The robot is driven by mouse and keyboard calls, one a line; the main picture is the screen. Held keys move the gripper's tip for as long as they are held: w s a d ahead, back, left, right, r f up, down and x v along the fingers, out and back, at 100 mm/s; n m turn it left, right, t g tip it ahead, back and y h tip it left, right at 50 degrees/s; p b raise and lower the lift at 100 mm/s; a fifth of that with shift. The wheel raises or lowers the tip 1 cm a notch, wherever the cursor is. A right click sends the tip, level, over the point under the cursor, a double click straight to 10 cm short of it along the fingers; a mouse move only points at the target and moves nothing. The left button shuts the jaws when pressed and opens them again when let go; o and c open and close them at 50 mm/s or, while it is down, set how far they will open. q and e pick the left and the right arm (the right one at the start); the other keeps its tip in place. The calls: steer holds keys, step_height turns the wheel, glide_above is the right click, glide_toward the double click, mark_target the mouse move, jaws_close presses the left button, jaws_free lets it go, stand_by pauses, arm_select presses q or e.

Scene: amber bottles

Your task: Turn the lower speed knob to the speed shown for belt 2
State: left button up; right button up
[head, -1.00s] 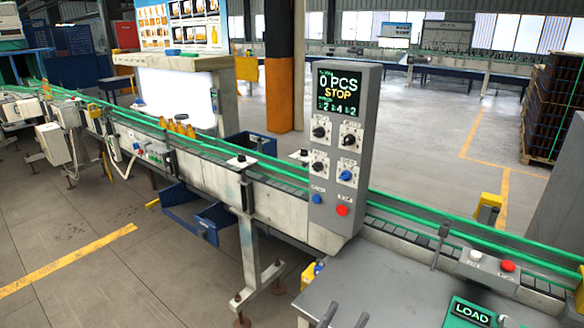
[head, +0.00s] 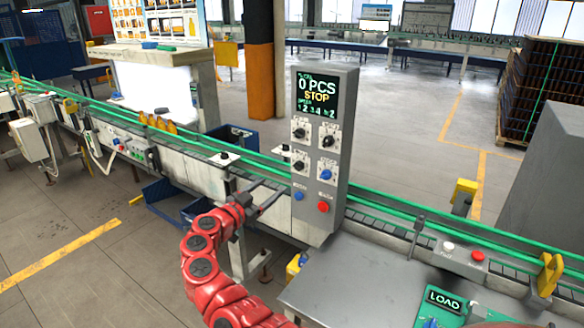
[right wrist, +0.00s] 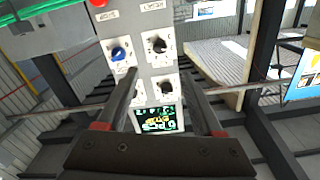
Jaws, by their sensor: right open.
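The grey control panel (head: 324,150) stands upright beside the conveyor. Its screen (head: 318,97) reads 0 PCS and STOP, with a row of small digits below that I cannot read surely. Under it are two upper black knobs (head: 300,133), a lower left black knob (head: 299,166) and a lower right blue knob (head: 327,173). My right gripper (head: 270,198) is open and empty, left of the panel and apart from it. In the right wrist view the panel is upside down; the blue knob (right wrist: 119,53) and lower black knob (right wrist: 158,45) show beyond the open fingers (right wrist: 160,76). One finger partly hides an upper knob.
Below the knobs are a blue button (head: 298,196) and a red button (head: 323,207). The conveyor (head: 390,230) with green rails runs behind the panel. A grey table (head: 370,290) fills the front right.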

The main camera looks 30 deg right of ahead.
mark_target(296, 168)
steer(key=p+x, duration=0.2)
steer(key=x, duration=0.9)
steer(key=shift+w+d+r, duration=0.1)
steer(key=shift+d, duration=0.25)
steer(key=shift+d+p, duration=0.3)
steer(key=shift+d, duration=0.05)
steer(key=shift+w, duration=0.1)
jaws_close()
